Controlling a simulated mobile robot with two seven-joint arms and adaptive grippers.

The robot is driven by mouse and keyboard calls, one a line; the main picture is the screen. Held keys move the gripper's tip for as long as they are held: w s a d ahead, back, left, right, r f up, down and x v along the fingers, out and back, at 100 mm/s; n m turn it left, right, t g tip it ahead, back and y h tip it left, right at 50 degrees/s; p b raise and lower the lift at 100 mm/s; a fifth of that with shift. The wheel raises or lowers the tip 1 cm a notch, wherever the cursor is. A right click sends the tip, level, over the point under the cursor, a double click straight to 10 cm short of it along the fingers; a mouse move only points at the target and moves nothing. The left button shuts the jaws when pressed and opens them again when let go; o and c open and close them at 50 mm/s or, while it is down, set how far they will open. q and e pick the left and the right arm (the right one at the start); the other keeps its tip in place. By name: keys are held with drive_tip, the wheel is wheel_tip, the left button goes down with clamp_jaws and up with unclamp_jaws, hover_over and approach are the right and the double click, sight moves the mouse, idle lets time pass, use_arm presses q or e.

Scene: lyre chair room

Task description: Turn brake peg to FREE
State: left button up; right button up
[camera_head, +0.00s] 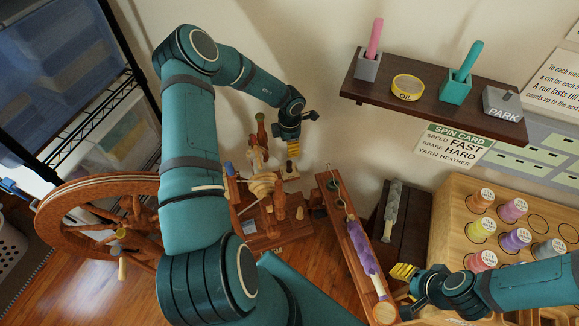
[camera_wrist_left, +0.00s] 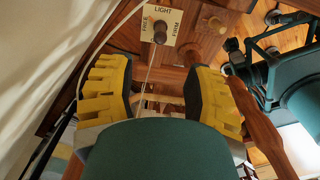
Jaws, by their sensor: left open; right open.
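The brake peg (camera_wrist_left: 159,33) is a dark brown knob on a small cream plate (camera_wrist_left: 161,12) in the left wrist view. The plate reads LIGHT at its top, FIRM at the right and apparently FREE at the left. I cannot tell which word the peg points at. My left gripper (camera_wrist_left: 160,95) is open, its yellow pads on either side below the plate, apart from the peg. It also shows in the head view (camera_head: 293,148), pointing down over the spinning wheel's wooden frame (camera_head: 270,243). My right gripper (camera_head: 405,272) is open and empty beside the purple-wrapped spindle.
The big wooden wheel (camera_head: 60,230) stands at the left. A dark shelf (camera_head: 425,102) on the wall holds an oil tin (camera_head: 407,87), two holders and a PARK block (camera_head: 503,103). A wooden rack (camera_head: 450,225) of coloured yarn spools is at the right. A spin card (camera_head: 455,144) hangs below the shelf.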

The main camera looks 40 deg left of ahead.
sight(290, 167)
use_arm(q)
wheel_tip(290, 167, down, 14)
drive_tip(key=b, duration=0.3)
drive_tip(key=shift+r, duration=0.15)
drive_tip(key=shift+c, duration=0.3)
clamp_jaws()
